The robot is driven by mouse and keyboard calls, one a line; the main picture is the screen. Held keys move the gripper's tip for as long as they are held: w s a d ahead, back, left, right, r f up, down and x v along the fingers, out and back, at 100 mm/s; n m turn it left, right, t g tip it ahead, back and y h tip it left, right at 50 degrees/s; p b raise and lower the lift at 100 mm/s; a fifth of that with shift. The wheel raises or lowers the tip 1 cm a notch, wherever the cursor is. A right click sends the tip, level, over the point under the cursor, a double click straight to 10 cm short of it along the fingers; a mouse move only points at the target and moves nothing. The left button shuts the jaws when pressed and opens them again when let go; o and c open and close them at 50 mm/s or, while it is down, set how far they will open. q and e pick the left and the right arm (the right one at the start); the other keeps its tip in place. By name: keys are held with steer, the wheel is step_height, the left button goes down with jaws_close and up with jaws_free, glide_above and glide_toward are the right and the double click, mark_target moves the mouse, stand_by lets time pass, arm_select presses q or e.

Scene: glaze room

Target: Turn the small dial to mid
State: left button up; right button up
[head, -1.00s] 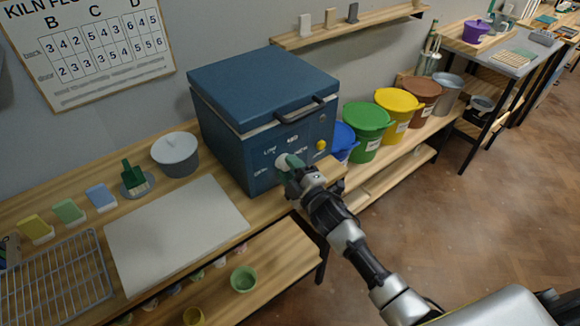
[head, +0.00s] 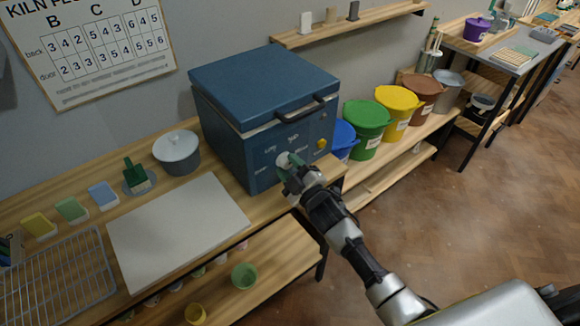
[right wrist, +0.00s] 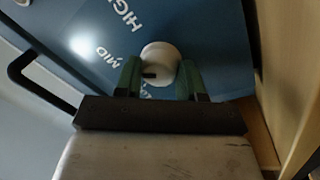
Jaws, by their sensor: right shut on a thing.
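The small dial is a round white knob (head: 283,159) on the front of the blue kiln (head: 250,140), with printed labels around it. My right gripper (head: 289,162) is shut on it, and the right wrist view shows the dial (right wrist: 160,59) between the green fingers (right wrist: 160,78). A short dark mark shows on the dial's lower left there, pointing roughly between the MID label (right wrist: 110,56) and a lower label partly hidden by a finger. HIGH is readable farther up. The head view is too small to read the mark. My left gripper is not in view.
A yellow knob (head: 321,144) sits right of the dial. The kiln lid has a dark handle (head: 300,110). Coloured buckets, including a green one (head: 366,125), stand to the right.

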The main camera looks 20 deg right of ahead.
steer(key=o, duration=0.8)
steer(key=shift+d+r, duration=0.1)
steer(key=shift+r, duration=0.25)
steer(key=shift+o, duration=0.5)
steer(key=shift+w+f, duration=0.2)
steer(key=shift+f, duration=0.05)
steer(key=b+v, duration=0.2)
steer(key=v, duration=0.8)
steer(key=shift+s, duration=0.4)
steer(key=shift+f, duration=0.1)
